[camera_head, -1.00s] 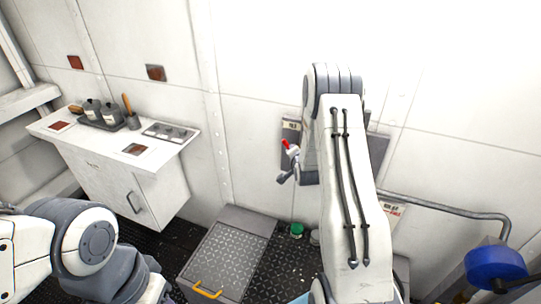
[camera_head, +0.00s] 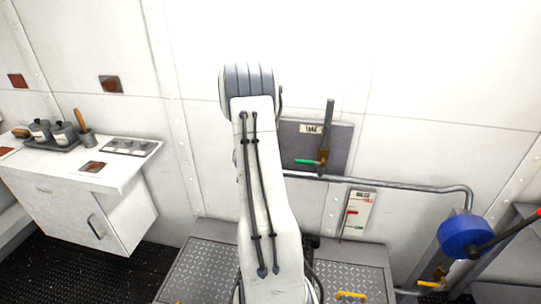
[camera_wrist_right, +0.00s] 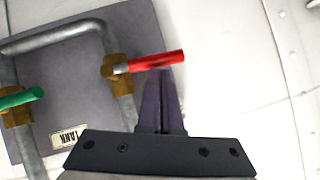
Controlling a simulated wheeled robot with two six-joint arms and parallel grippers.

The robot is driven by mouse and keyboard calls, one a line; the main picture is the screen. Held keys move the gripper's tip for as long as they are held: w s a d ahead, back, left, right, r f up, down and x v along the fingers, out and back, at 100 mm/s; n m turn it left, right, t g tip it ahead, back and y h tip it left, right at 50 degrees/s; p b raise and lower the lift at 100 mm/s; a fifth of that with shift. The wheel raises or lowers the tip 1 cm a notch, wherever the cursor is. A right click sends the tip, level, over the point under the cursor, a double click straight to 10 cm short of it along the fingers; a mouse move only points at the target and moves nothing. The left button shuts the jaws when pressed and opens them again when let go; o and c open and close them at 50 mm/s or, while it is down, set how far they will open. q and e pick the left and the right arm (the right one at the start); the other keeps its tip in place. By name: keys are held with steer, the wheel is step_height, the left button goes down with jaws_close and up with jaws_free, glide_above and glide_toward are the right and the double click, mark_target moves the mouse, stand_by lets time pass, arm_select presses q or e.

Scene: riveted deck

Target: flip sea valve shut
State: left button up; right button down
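A grey wall panel (camera_head: 335,143) shows right of my right arm in the head view. On it is a valve with a green handle (camera_head: 305,162) under a small label (camera_head: 311,128) that seems to read TANK. My arm hides the panel's left part and my right gripper there. In the right wrist view, a valve with a red handle (camera_wrist_right: 152,62) on a brass body (camera_wrist_right: 115,72) lies just beyond my right gripper (camera_wrist_right: 164,72). Its fingers are together, their tips at the handle's lower edge; contact is unclear. No sea label is readable. My left gripper is out of view.
A pipe (camera_head: 400,183) runs right along the wall below the panel. A card (camera_head: 357,212) with red and green marks hangs under it. A blue wheel (camera_head: 466,236) is at right. A counter (camera_head: 130,165) stands left; treadplate boxes (camera_head: 205,275) are below.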

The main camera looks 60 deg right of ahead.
steer(key=shift+w+a+f+b, duration=0.1)
steer(key=shift+w+f+b, duration=0.05)
steer(key=shift+f+b, duration=0.15)
stand_by(0.4)
steer(key=s+a+r, duration=0.3)
steer(key=a+r, duration=0.5)
steer(key=r, duration=0.1)
steer(key=shift+s+a+r, duration=0.15)
steer(key=shift+s+r, duration=0.2)
stand_by(0.5)
